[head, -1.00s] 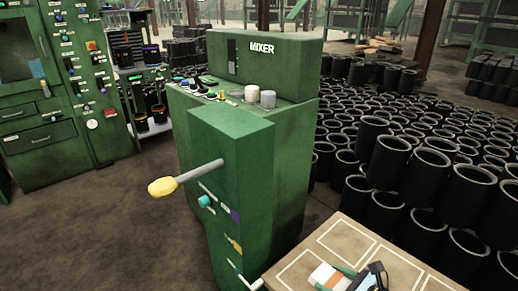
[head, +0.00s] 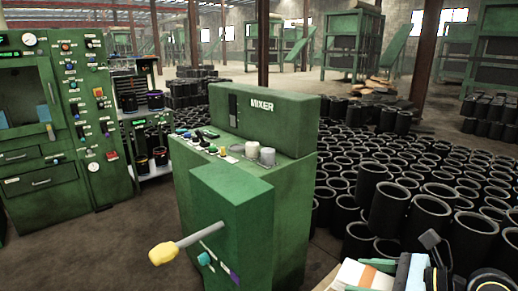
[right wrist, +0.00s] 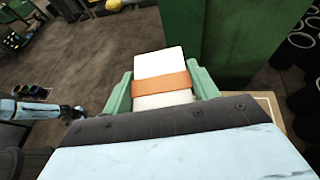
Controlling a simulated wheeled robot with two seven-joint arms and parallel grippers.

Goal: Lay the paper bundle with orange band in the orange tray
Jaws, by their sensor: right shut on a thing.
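The paper bundle is a white block (right wrist: 158,63) with an orange band (right wrist: 160,86) around it. My right gripper (right wrist: 161,82) is shut on it, with one green finger at each side. In the head view the bundle (head: 349,273) and the right gripper (head: 373,276) show at the bottom right edge, partly cut off. Part of my left arm shows at the left of the right wrist view; its gripper (right wrist: 78,112) is too small to tell open or shut. I see no orange tray in either view.
A green mixer cabinet (head: 255,135) with a yellow-knobbed lever (head: 163,254) stands in front. Stacked black rubber sleeves (head: 405,212) fill the right. A green control cabinet (head: 40,175) and a shelf (head: 150,150) stand at the left. Bare floor lies between.

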